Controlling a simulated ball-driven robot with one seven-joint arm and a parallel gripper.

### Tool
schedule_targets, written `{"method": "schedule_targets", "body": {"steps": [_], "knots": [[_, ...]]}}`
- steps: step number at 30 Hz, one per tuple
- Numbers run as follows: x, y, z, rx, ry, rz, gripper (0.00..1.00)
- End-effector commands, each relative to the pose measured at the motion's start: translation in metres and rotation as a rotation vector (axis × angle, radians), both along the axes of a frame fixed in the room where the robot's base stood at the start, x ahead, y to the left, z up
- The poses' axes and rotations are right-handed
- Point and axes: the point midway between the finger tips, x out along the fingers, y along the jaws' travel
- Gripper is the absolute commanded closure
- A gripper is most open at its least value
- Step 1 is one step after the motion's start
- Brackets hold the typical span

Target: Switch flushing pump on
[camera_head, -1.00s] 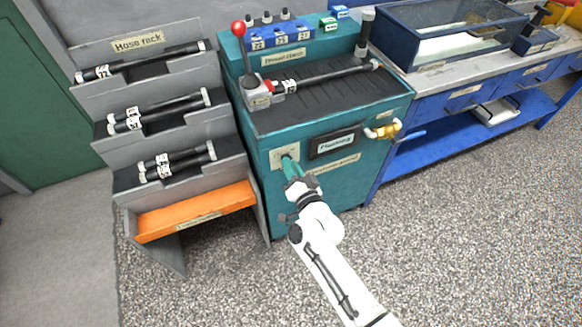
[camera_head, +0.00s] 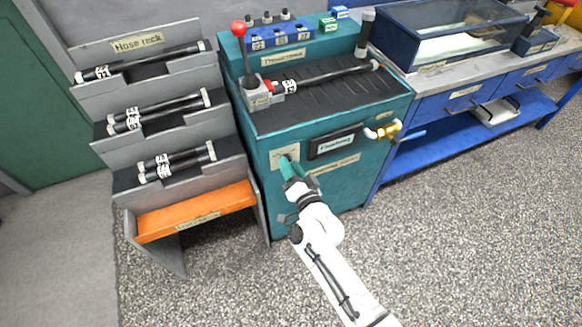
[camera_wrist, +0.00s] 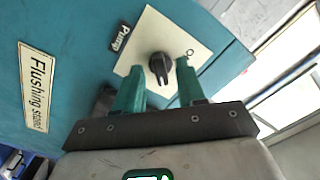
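The pump switch is a black rotary knob (camera_wrist: 160,66) on a cream plate (camera_wrist: 150,32), beside a black label reading "Pump" (camera_wrist: 120,37) in the wrist view. In the head view the plate (camera_head: 284,153) is on the front of the teal flushing stand (camera_head: 290,215), and my gripper hides the knob. My gripper (camera_wrist: 155,78) is open, its green fingers apart with the knob showing between and beyond their tips. The head view shows my gripper (camera_head: 289,168) in front of the plate. I cannot tell whether a finger touches the knob.
A black "Flushing" panel (camera_head: 335,142) and a brass valve (camera_head: 388,130) are right of the plate. A red-knobbed lever (camera_head: 239,30) and a hose (camera_head: 325,77) are on the stand's top. The hose rack (camera_head: 150,75) stands left. The speckled floor in front is clear.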

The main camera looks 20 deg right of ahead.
Motion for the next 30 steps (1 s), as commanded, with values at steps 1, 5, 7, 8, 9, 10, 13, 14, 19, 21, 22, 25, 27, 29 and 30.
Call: {"method": "schedule_targets", "body": {"steps": [1,5,7,8,9,10,13,14,19,21,22,25,27,29,30], "knots": [[0.000,0.000,0.000,0.000,-0.001,-0.001,0.61],[0.000,0.000,0.001,-0.001,-0.001,0.000,0.61],[-0.003,0.000,0.001,-0.001,-0.001,-0.001,0.61],[-0.005,0.000,0.001,-0.001,0.000,0.000,0.61],[-0.009,0.000,0.001,-0.001,0.000,0.000,0.61],[-0.013,0.000,0.001,-0.001,0.000,0.000,0.61],[-0.030,0.000,0.002,-0.002,0.003,0.001,0.61],[-0.036,0.000,0.001,-0.002,0.002,0.001,0.61],[-0.069,0.000,0.001,-0.002,0.002,0.001,0.61],[-0.081,-0.001,0.001,-0.001,0.002,-0.001,0.61],[-0.085,0.000,0.001,-0.001,0.001,-0.001,0.61],[-0.097,0.000,0.000,-0.001,0.000,0.000,0.61],[-0.103,0.000,0.000,-0.001,0.001,-0.001,0.61],[-0.106,0.000,0.000,-0.001,0.000,0.000,0.61],[-0.107,0.000,0.000,0.000,-0.001,-0.001,0.61]]}}
